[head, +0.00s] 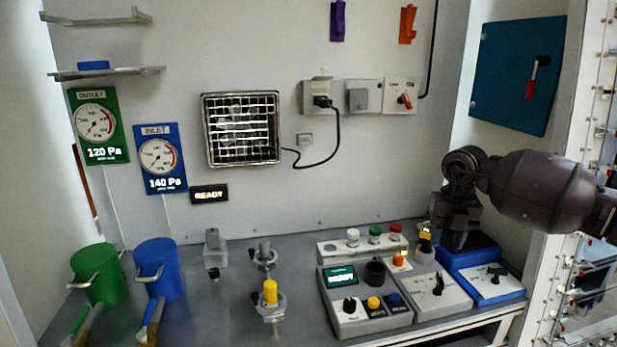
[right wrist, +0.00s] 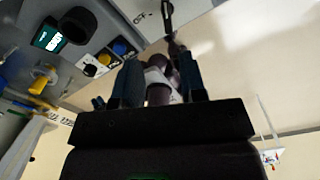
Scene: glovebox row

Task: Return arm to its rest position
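My right arm (head: 545,190) reaches in from the right in the head view. Its right gripper (head: 459,238) points down above the blue box at the right end of the control panels. In the right wrist view the two fingers of the gripper (right wrist: 158,85) stand apart. Rounded purple-grey parts show between and beyond them; they look like my own body, and I see no object gripped. My left arm and gripper are not in view.
Below the gripper are the grey switch panel (head: 437,297) and the blue switch box (head: 493,287). A yellow-topped post (head: 425,238) stands close left of the gripper. A glovebox frame (head: 557,280) is at right. The green canister (head: 98,275) and blue canister (head: 160,268) stand far left.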

